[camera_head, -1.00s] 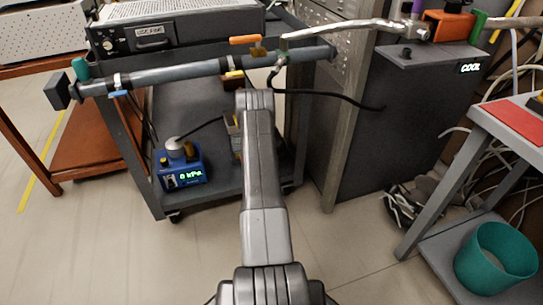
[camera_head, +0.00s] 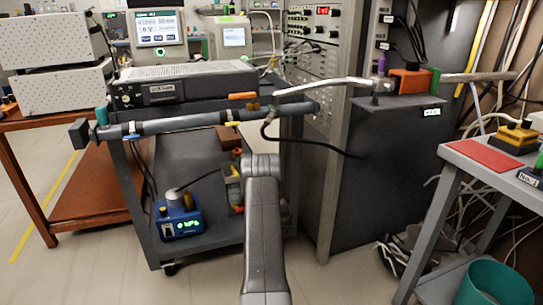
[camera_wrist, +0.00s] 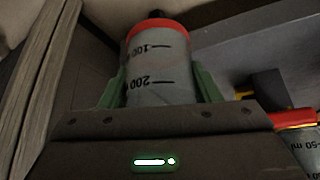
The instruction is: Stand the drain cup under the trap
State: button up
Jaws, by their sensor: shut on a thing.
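My gripper (camera_wrist: 162,86) shows in the wrist view, with its green fingers on both sides of a grey, translucent drain cup (camera_wrist: 158,75). The cup has a red rim and black marks at 100 and 200. The gripper is shut on it. In the head view my arm hides the gripper and cup. A long grey tube (camera_head: 180,122) with coloured fittings runs across the top of the cart. I cannot tell which part is the trap. A dark fitting shows just beyond the cup's rim in the wrist view; I cannot tell whether they touch.
A second red-rimmed vessel (camera_wrist: 297,120) marked 50 ml is at the wrist view's right. A dark cabinet (camera_head: 372,165) stands right of the cart. A teal bin (camera_head: 494,288) is at lower right.

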jog(key=s+a+r+p, duration=0.1)
jog(key=s+a+r, duration=0.1)
jog(key=s+r, duration=1.05)
jog(key=s+a+r, duration=0.3)
jog(key=s+r, duration=0.8)
jog(key=r, duration=0.2)
notch_tip(320, 180, up, 34)
jog(key=p, duration=3.4)
jog(key=shift+w+d+f+n+p, duration=0.2)
jog(key=shift+d+n+p, duration=0.1)
jog(key=shift+n, duration=0.1)
